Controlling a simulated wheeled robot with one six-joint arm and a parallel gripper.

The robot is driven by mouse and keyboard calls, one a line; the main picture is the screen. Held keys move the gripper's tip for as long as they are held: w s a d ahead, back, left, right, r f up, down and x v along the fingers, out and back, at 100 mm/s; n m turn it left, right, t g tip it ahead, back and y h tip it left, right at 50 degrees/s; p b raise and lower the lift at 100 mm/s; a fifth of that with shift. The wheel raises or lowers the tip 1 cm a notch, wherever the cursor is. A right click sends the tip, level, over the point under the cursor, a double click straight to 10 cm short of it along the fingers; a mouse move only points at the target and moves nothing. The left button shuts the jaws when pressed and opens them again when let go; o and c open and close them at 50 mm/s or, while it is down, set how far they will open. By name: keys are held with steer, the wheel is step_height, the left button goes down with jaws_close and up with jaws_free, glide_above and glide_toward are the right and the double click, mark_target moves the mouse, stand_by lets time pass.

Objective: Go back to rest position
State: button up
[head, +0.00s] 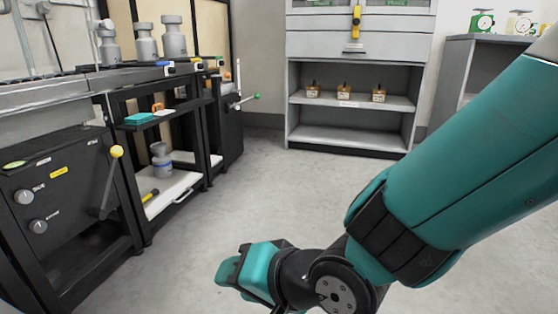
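My gripper (228,273) is at the lower middle of the head view, at the end of my teal and black arm, which comes in from the right. It is over the bare grey floor and touches nothing that I can see. Its fingertips point left. I cannot make out a gap between the fingers, and no held object shows.
A black workbench with grey canisters (173,38) on top runs along the left. Its yellow-knobbed lever (116,152) sticks out. A grey cabinet (350,137) with small brown items (344,90) stands at the back. Scales (482,21) sit at upper right. The middle floor is clear.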

steer(key=s+d+r+n+g+h+p, duration=0.3)
steer(key=s+d+r+n+p, duration=0.15)
steer(key=d+r+p, duration=0.65)
steer(key=s+d+r+n+g+h+p, duration=0.25)
steer(key=s+d+r+n+p, duration=0.2)
steer(key=d+r, duration=0.8)
step_height(320, 180, up, 37)
steer(key=a+p, duration=0.3)
steer(key=p, duration=3.3)
steer(key=shift+s+m, duration=0.25)
steer(key=shift+m, duration=0.15)
steer(key=shift+r+g, duration=0.1)
steer(key=shift+g, duration=0.15)
